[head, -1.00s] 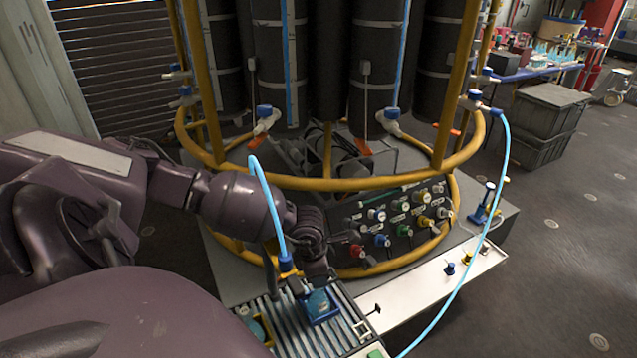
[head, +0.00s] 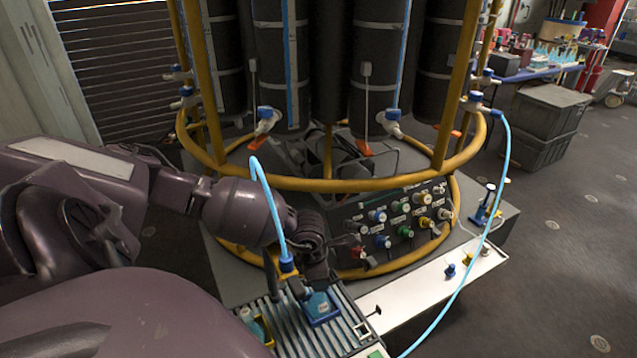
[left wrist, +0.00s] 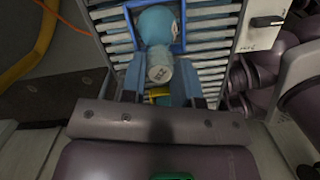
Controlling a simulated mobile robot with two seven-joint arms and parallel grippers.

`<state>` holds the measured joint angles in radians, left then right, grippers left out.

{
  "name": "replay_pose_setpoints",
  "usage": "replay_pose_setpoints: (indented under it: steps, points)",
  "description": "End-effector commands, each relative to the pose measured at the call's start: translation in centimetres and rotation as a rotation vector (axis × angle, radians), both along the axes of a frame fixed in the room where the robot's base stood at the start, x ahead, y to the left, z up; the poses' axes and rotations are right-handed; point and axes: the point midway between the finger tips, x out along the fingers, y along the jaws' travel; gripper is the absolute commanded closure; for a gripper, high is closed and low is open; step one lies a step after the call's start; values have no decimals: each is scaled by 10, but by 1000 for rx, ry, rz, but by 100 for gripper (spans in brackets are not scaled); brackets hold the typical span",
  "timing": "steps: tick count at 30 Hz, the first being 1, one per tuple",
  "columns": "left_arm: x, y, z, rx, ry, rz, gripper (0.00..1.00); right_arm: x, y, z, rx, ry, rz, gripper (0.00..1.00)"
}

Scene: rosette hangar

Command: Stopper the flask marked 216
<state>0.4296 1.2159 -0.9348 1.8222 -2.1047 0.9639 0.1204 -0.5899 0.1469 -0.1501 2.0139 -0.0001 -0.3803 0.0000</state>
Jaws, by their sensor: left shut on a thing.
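A round blue flask (head: 318,304) sits in a blue square holder (head: 324,321) on the slatted rack (head: 292,327). In the left wrist view the flask (left wrist: 156,24) shows from above, inside the blue frame. I cannot tell whether this piece is the neck or a stopper. I cannot read the number 216. My right gripper is not in view.
A second flask stands in a yellow holder (head: 266,330) on the rack's left. A white shelf (head: 415,289) to the right carries a small blue knobbed piece (head: 450,270) and a yellow one. A blue hose (head: 267,200) arches by my gripper. A yellow-hooped frame (head: 340,184) stands behind.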

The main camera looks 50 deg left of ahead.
Motion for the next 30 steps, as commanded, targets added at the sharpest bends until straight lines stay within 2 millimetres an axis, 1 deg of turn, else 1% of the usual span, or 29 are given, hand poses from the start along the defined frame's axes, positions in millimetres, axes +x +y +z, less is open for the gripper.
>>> replay_pose_setpoints:
  steps: [7, 8, 13, 19, 24, 25, 30]
  points:
    - [0, 0, -1, 1, -1, 0, 85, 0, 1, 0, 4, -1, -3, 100]
    - [0, 0, -1, 1, -1, 0, 68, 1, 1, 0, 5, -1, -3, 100]
    - [0, 0, 0, 1, -1, 0, 42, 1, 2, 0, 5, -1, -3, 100]
    - [0, 0, 0, 1, -1, 0, 42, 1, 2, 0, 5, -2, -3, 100]
    - [0, 0, 0, 1, -1, 0, 16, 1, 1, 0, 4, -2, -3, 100]
    - [0, 0, 0, 1, -1, 0, 12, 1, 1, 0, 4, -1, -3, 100]
    - [0, 0, 0, 1, 0, 1, 12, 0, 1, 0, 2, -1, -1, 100]
